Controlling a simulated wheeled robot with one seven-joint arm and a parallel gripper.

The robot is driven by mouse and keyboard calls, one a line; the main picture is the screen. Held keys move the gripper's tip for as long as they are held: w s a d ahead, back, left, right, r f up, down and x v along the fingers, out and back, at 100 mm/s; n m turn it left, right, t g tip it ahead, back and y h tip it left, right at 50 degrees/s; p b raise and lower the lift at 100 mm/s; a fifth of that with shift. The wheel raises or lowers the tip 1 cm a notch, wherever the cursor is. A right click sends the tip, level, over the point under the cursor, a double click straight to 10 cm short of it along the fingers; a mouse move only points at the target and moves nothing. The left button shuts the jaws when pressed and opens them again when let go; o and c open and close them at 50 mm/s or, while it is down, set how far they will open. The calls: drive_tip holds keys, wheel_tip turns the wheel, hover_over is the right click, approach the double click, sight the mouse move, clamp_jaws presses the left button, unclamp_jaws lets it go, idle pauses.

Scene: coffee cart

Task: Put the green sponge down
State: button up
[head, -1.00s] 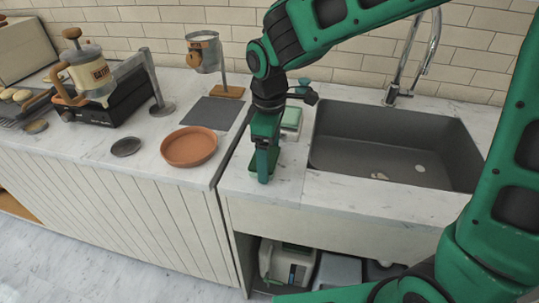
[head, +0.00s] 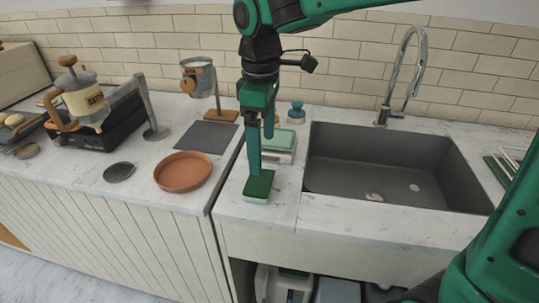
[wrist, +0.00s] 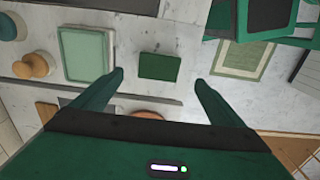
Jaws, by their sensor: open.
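The green sponge (head: 258,187) lies flat on the pale marble counter, left of the sink and near the front edge. Its dark green top faces up. My gripper (head: 256,168) is just above it, pointing down, with the fingers overlapping in the head view. In the wrist view the sponge (wrist: 160,66) lies on the counter, clear of both fingers, in the gap between them. My gripper (wrist: 159,77) is open there and holds nothing.
A pale green tray (wrist: 87,54) lies beside the sponge, with a wooden-knobbed item (wrist: 32,66) past it. The sink (head: 390,160) is to the right. A terracotta dish (head: 183,172) and a dark mat (head: 207,137) are to the left.

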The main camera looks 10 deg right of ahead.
drive_tip(key=shift+r, duration=0.2)
drive_tip(key=s+d+f+m, duration=0.15)
drive_tip(key=d+m, duration=0.25)
drive_tip(key=d, duration=0.6)
drive_tip(key=s+d+f+m, duration=0.1)
drive_tip(key=s+d+m, duration=0.3)
drive_tip(key=d, duration=0.6)
drive_tip(key=s+d+f+m, duration=0.2)
drive_tip(key=s+d+m, duration=0.2)
drive_tip(key=s+d, duration=0.1)
drive_tip(key=s+d+f+m, duration=0.2)
drive_tip(key=s+d+m, duration=0.2)
drive_tip(key=s, duration=0.1)
drive_tip(key=s+d+f+m, duration=0.1)
drive_tip(key=s+d+m, duration=0.3)
drive_tip(key=s+d, duration=0.1)
drive_tip(key=shift+s+d+f, duration=0.1)
drive_tip(key=shift+d+f, duration=0.25)
drive_tip(key=shift+f, duration=0.05)
